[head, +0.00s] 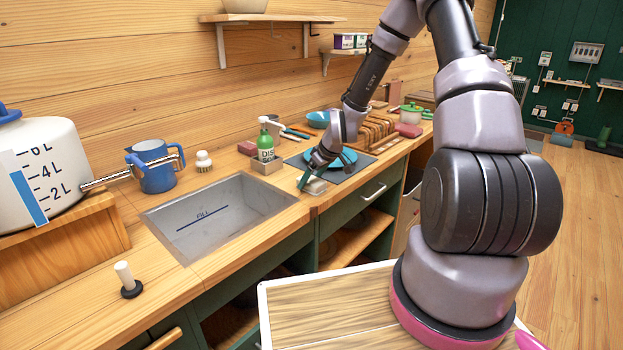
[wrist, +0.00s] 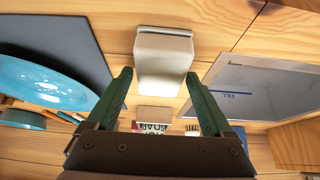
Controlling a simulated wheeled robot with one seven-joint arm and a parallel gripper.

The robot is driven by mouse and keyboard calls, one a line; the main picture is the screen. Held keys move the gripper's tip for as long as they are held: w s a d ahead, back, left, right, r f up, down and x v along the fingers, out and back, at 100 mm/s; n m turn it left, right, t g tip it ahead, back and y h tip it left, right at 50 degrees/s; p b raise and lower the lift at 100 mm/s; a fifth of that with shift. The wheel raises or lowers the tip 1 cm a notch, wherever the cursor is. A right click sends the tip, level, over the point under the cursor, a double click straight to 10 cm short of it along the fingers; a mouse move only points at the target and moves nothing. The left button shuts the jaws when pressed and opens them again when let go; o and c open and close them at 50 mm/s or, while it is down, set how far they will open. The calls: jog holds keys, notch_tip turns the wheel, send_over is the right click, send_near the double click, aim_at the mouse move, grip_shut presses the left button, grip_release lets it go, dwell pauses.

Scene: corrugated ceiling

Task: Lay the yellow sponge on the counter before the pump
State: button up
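My gripper (head: 307,180) is low over the counter at the right side of the sink. It is open in the wrist view (wrist: 158,76), with a green finger on each side. A pale off-white block (head: 317,187) lies at the fingertips; it also shows in the wrist view (wrist: 163,62), with gaps beside the fingers. I see no clearly yellow sponge. A green soap bottle with a white pump top (head: 265,144) stands in a small holder behind the gripper. The wooden counter (head: 200,272) runs along the wall.
The metal sink (head: 225,212) lies left of the gripper. A blue plate (head: 345,160) on a dark mat lies to the right, with a wooden rack (head: 376,130) behind. A blue jug (head: 155,170) and a white brush (head: 204,162) stand behind the sink.

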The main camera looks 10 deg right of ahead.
jog(key=shift+o, duration=0.2)
jog(key=v, duration=1)
jog(key=shift+s+r, duration=0.15)
jog(key=shift+r, duration=0.15)
jog(key=shift+d+r, duration=0.1)
notch_tip(320, 180, up, 6)
jog(key=shift+f, duration=0.1)
dwell(0.4)
jog(key=s+d+r+m+t+h, duration=0.1)
jog(key=s+r+m, duration=1)
jog(key=s+r, duration=1.2)
jog(key=s+d+t, duration=0.1)
jog(key=s, duration=0.1)
jog(key=shift+s+d+r+h, duration=0.15)
jog(key=shift+s+d+h, duration=0.15)
jog(key=shift+s, duration=0.05)
